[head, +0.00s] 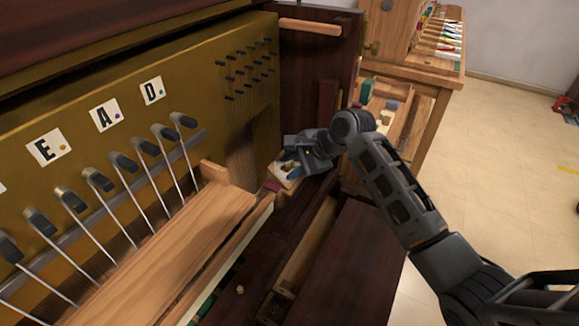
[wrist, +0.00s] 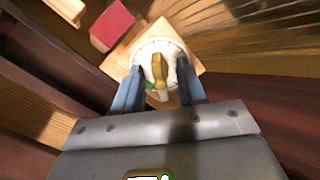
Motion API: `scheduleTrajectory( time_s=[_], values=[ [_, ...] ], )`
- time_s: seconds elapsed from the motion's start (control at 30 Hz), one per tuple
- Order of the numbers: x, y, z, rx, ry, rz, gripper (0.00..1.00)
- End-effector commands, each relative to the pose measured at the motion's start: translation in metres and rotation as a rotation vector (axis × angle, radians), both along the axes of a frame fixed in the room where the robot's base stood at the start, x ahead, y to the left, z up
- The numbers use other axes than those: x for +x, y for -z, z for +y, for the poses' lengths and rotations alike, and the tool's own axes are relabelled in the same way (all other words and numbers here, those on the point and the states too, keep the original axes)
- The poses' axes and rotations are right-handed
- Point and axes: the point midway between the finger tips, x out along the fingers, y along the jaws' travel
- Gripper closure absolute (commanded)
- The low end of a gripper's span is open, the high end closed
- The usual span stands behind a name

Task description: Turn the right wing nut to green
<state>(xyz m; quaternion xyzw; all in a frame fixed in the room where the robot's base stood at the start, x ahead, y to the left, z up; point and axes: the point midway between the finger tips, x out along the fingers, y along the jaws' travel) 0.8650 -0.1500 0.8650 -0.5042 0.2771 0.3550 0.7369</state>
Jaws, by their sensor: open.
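In the wrist view a brass wing nut (wrist: 159,72) sits on a round white dial (wrist: 146,49) fixed to a square wooden plate (wrist: 116,62). Its long axis runs roughly up and down in the picture. A green patch (wrist: 149,86) shows at the dial's lower edge, close beside the nut's lower end. My gripper (wrist: 160,66) is open, with one blue-grey finger on each side of the nut. I cannot tell whether either finger touches it. In the head view my gripper (head: 292,162) is over the plate (head: 281,178) and hides most of the dial.
A red block (wrist: 111,25) lies beside the plate. Left of my arm are the wooden ledge (head: 170,245), several dark-headed levers (head: 98,178) and a brass panel with letter cards (head: 104,115). A dark wooden upright (head: 318,70) stands behind my gripper. Open floor (head: 500,150) is at right.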

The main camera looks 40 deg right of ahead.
Motion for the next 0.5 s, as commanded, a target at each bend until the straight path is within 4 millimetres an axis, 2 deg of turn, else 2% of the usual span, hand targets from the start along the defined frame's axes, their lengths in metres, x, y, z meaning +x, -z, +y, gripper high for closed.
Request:
scheduleTrajectory(
  time_s=[0.5],
  values=[
    [-0.0024, -0.0041, -0.0009, 0.000, 0.000, 0.000, 0.60]
  ],
)
